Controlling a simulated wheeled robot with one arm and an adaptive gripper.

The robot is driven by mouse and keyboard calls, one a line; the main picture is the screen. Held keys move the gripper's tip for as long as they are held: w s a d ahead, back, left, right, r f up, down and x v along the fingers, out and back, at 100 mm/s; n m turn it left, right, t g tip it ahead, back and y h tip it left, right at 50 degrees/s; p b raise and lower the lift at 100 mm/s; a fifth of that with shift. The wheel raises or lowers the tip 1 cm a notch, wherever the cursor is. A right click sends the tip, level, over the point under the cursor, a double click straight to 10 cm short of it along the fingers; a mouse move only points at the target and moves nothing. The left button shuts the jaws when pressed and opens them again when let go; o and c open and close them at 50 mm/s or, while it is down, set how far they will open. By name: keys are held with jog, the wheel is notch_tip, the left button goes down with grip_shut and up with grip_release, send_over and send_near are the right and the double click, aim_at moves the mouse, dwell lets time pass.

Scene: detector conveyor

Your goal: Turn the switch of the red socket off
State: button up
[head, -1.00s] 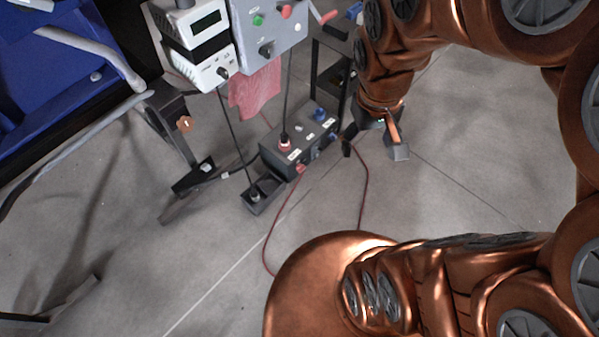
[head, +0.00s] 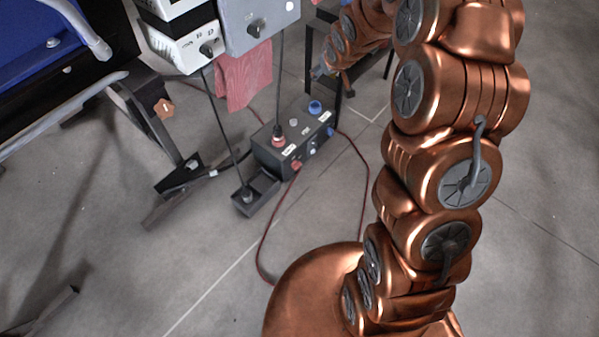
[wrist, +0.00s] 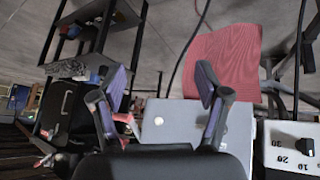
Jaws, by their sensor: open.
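The dark socket box (head: 268,152) stands on the floor in the head view. The red socket (head: 278,141) is at its left end, with a black cable plugged in from above. A small red switch or knob (head: 296,164) sits on the side face below it; its position is too small to read. A blue socket (head: 315,107) is at the far right end. My gripper (head: 332,76) is beyond and above that end, partly hidden by my arm. In the wrist view my gripper (wrist: 162,82) is open and empty. I cannot make out the red socket there.
A red cloth (head: 245,78) hangs behind the box, also seen in the wrist view (wrist: 222,62). A grey control box (head: 255,22) and white instrument (head: 186,42) are above. A black stand (head: 170,140) is left. A red cable (head: 262,235) crosses the otherwise open floor.

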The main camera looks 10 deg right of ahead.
jog(key=w+d+f+n+t+y+b, duration=0.1)
jog(key=w+f+b, duration=0.2)
jog(key=w+f, duration=0.3)
jog(key=w+f+t+b, duration=0.2)
jog(key=w+f+b, duration=0.1)
jog(key=f, duration=0.5)
jog(key=n+t+y+b, duration=0.4)
jog(key=y+b, duration=0.6)
jog(key=b, duration=0.8)
send_near(299, 167)
jog(key=x, duration=0.3)
jog(key=shift+x, duration=3.4)
jog(key=c, duration=1.2)
jog(key=shift+o, duration=0.2)
